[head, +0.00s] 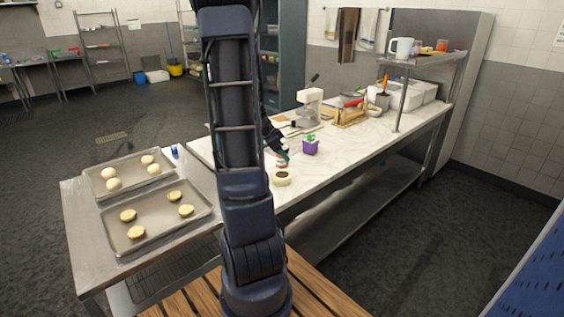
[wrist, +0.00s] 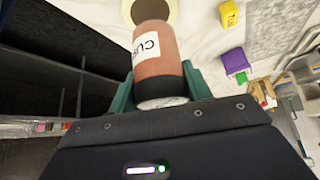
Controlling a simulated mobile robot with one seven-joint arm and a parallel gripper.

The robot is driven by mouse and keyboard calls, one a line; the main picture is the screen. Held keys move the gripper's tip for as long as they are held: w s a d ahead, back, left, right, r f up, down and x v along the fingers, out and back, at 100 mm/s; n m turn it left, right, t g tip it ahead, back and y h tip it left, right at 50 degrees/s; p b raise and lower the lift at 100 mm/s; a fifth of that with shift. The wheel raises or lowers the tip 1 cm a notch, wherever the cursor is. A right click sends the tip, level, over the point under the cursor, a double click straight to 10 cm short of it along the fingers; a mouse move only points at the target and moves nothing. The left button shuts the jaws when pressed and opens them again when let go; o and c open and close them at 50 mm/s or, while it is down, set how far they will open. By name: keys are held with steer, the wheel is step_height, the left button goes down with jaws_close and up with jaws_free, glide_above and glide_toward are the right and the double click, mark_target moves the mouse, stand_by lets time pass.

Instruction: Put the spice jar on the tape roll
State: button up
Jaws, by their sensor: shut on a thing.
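The spice jar (wrist: 158,58) has a reddish-brown body, a white label and a pale end near my gripper. My gripper (wrist: 158,92) has green fingers shut on the jar, one on each side. In the head view, my gripper (head: 279,154) is partly hidden by my arm, and the jar (head: 282,163) shows small below it. The tape roll (head: 282,178), a cream ring with a dark centre, lies on the white counter. In the wrist view, the tape roll (wrist: 173,8) is partly hidden behind the jar's far end; I cannot tell if they touch.
A white machine (head: 310,108) and a wooden rack (head: 350,113) are farther back. Two trays of dough pieces (head: 158,219) (head: 98,186) sit on the left.

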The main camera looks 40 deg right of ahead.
mark_target(282, 161)
steer(key=shift+f, duration=1.95)
steer(key=o, duration=1)
steer(key=shift+f, duration=0.1)
steer(key=shift+o, duration=0.2)
steer(key=v, duration=1.2)
steer(key=s+a+r+n+t+y, duration=0.2)
steer(key=s+a+r+n, duration=0.1)
steer(key=a+n, duration=0.4)
steer(key=s+a+r+n+t+y, duration=0.2)
steer(key=s+a+r+n, duration=0.2)
steer(key=a+n, duration=0.4)
steer(key=s+a+r+n+t+y, duration=0.2)
steer(key=a+n, duration=0.5)
steer(key=a, duration=1)
step_height(282, 161, up, 3)
steer(key=shift+s+r+n+t, duration=0.1)
steer(key=shift+s+n+t, duration=0.2)
steer(key=shift+s+t, duration=0.55)
steer(key=shift+s+a+g, duration=0.1)
steer(key=shift+s+g, duration=0.15)
